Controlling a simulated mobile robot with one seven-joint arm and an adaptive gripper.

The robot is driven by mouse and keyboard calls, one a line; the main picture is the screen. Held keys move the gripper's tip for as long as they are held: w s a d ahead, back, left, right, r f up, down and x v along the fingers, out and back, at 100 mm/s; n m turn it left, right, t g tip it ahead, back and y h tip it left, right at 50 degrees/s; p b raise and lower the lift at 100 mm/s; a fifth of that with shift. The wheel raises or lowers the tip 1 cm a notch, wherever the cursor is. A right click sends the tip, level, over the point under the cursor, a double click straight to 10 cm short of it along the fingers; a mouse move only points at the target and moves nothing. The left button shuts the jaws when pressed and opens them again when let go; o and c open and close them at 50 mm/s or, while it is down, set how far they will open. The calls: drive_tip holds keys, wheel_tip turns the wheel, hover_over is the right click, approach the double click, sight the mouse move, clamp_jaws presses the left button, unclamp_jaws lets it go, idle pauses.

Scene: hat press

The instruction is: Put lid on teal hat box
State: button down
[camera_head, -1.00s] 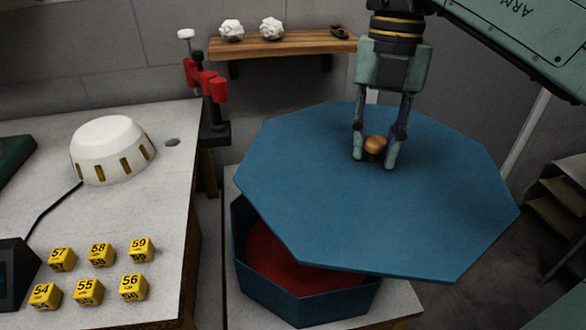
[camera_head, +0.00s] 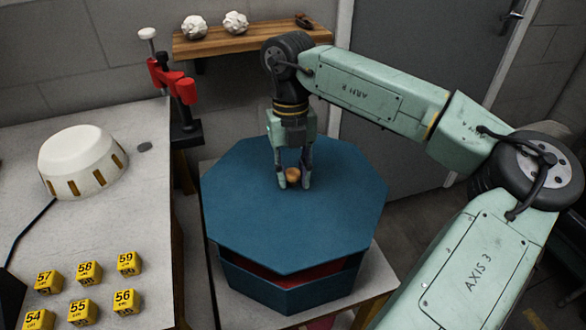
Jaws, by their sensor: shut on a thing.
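The teal octagonal lid (camera_head: 325,215) hangs level, or nearly so, just above the teal hat box (camera_head: 285,296). My gripper (camera_head: 293,183) is shut on the lid's round copper knob (camera_head: 292,175). The lid covers most of the box opening. A strip of the red inside (camera_head: 305,273) shows at the front, between the lid's edge and the box rim, so the lid is apart from the rim there. The back of the box is hidden under the lid.
The box stands on a pale table (camera_head: 375,280). To the left, a workbench (camera_head: 85,220) holds a white dome (camera_head: 82,160) and several yellow numbered cubes (camera_head: 88,272). A red clamp (camera_head: 175,82) and a wooden shelf (camera_head: 250,40) are behind.

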drive_tip(key=shift+f+b, duration=1.95)
drive_tip(key=shift+f, duration=1.2)
drive_tip(key=shift+f+b, duration=0.25)
drive_tip(key=shift+b, duration=0.05)
drive_tip(key=c, duration=1.2)
unclamp_jaws()
